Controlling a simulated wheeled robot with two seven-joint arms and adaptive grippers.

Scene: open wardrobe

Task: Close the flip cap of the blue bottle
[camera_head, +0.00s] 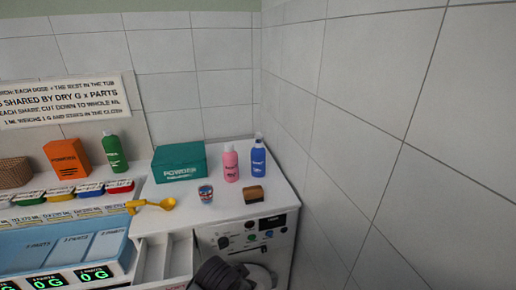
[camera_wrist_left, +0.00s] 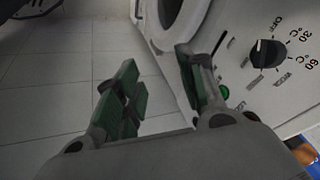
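The blue bottle (camera_head: 258,162) stands upright at the back right of the white washing machine top, close to the tiled corner. Its small cap (camera_head: 258,138) shows pale and blue at the top; it is too small to tell how far the lid is raised. My left gripper shows in the left wrist view (camera_wrist_left: 158,92), with its two green-padded fingers apart and nothing between them. It is in front of the machine, near the round door and the dial. A dark part of my arm shows at the bottom of the head view. My right gripper is not in view.
A pink bottle (camera_head: 230,163) stands just left of the blue one. A green powder box (camera_head: 179,162), a patterned cup (camera_head: 206,194) and a brown block (camera_head: 254,194) share the machine top. A yellow scoop (camera_head: 152,204) lies left, above an open drawer (camera_head: 166,260). A tiled wall (camera_head: 380,130) bounds the right.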

